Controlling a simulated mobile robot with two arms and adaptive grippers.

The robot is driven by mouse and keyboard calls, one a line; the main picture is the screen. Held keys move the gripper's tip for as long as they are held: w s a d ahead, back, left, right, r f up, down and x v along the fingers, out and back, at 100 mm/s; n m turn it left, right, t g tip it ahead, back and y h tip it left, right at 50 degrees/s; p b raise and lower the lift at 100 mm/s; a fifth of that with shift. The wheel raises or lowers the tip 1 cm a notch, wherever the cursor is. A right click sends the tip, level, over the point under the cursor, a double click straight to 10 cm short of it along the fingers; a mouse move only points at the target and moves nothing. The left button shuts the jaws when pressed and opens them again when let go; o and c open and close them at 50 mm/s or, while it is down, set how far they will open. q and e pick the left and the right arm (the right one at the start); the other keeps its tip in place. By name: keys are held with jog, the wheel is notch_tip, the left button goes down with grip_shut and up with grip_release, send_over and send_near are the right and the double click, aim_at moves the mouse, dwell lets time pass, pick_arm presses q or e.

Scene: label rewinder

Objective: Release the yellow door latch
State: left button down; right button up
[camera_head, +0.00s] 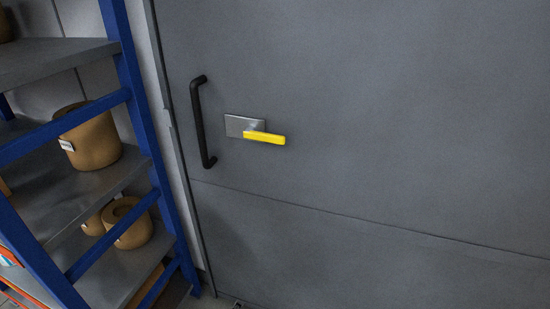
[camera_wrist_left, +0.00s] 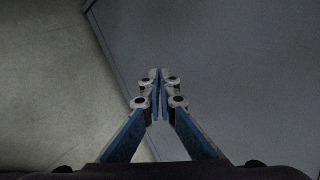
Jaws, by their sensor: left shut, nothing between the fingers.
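The yellow door latch (camera_head: 265,138) is a short lever on a small metal plate (camera_head: 238,125), left of centre in the head view. It points right and slightly down, on a large grey door (camera_head: 390,110). My left gripper (camera_wrist_left: 158,75) shows in the left wrist view with its fingers together and nothing between them. A plain grey surface and a paler one lie beyond the fingers there. The latch is not in that view. Neither gripper shows in the head view, so how far they are from the latch cannot be told.
A black vertical pull handle (camera_head: 201,122) is fixed left of the latch. A blue-framed shelf rack (camera_head: 135,80) stands at the left, with brown rolls (camera_head: 92,145) on its grey shelves. The door face right of the latch is clear.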

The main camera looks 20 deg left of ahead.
aim_at(264, 136)
pick_arm(q)
jog(key=w+d+r+m+t, duration=0.15)
jog(key=w+r+m, duration=0.25)
jog(key=r, duration=0.5)
jog(key=w+d+r+m+t, duration=0.1)
jog(key=w+r+m+t, duration=0.3)
jog(key=r, duration=0.6)
jog(key=d+r+m+t+h, duration=0.1)
jog(key=d+r+m+t, duration=0.1)
jog(key=r, duration=0.9)
jog(key=d+r+m+t+h, duration=0.1)
jog(key=r+m, duration=0.4)
jog(key=r, duration=0.5)
jog(key=shift+w+d+r+t, duration=0.4)
jog(key=shift+w+d+t, duration=0.05)
jog(key=shift+t, duration=0.3)
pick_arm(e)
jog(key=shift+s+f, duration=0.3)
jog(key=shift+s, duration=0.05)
